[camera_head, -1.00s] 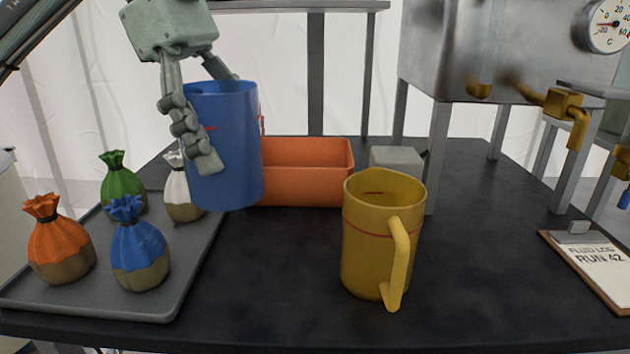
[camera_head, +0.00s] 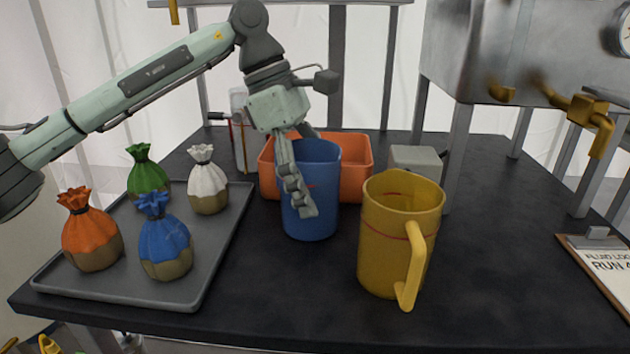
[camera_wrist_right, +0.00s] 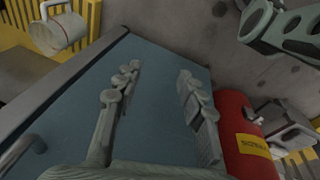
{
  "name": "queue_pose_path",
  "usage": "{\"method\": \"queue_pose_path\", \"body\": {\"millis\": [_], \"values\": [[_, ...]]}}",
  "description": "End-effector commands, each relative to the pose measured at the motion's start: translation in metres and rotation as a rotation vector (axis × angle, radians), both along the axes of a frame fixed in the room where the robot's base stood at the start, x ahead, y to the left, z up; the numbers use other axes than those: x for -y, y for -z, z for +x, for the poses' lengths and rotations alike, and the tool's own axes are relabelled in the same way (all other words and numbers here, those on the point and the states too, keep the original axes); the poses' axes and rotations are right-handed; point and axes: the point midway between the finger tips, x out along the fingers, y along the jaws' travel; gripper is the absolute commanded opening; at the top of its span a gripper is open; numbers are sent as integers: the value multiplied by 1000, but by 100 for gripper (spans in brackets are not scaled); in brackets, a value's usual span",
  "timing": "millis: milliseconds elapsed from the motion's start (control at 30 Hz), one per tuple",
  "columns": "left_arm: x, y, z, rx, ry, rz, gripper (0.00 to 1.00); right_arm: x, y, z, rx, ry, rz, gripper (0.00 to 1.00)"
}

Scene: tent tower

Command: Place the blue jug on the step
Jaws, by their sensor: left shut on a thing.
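The blue jug (camera_head: 322,200) is upright in the head view, in front of the orange bin and left of the yellow jug (camera_head: 392,240). My left gripper (camera_head: 306,190) is shut on it, with one finger down its near outer side; the other finger is mostly hidden. I cannot tell whether the jug's base touches the black table. My right gripper (camera_wrist_right: 158,76) shows in the right wrist view, its fingers apart with nothing between them. I cannot make out which surface is the step.
A grey tray (camera_head: 215,240) with several tied bags stands at the left of the black table (camera_head: 500,250). An orange bin (camera_head: 357,168) and a clear container (camera_head: 240,130) are behind. A steel tank on legs (camera_head: 465,70) and a clipboard (camera_head: 600,262) are at right. A red cylinder (camera_wrist_right: 240,135) is beside my right gripper.

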Motion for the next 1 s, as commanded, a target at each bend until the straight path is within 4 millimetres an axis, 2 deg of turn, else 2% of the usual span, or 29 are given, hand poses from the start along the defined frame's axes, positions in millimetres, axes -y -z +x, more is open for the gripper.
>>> {"method": "queue_pose_path", "body": {"millis": [467, 500, 567, 1000], "values": [[0, 2, 0, 1, 0, 0, 44, -2, -8, 7, 10, 6, 5, 40], [0, 2, 0, 1, 0, 0, 76, -3, -9, 8, 11, 7, 6, 40], [0, 2, 0, 1, 0, 0, 84, -3, -9, 9, 12, 6, 7, 40], [0, -2, 0, 1, 0, 0, 84, -2, -9, 6, 11, 5, 4, 40]]}}
